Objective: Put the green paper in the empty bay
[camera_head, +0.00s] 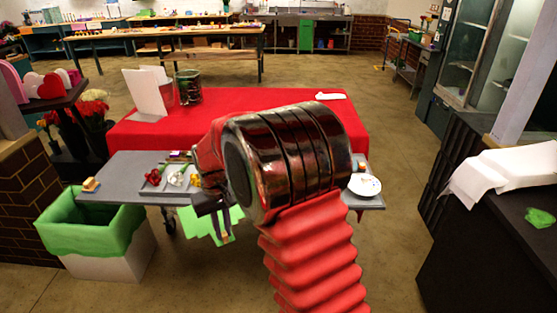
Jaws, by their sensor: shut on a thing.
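My gripper (222,228) hangs at the front edge of the grey table, left of my arm's dark wrist. It is shut on the green paper (196,224), a flat light-green sheet with stepped edges that hangs in front of the table edge. I cannot make out an empty bay; my arm hides part of the table to the right.
A white plate (365,185) lies at the table's right end. A red-covered table (245,95) stands behind. A black counter (480,240) is at the right.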

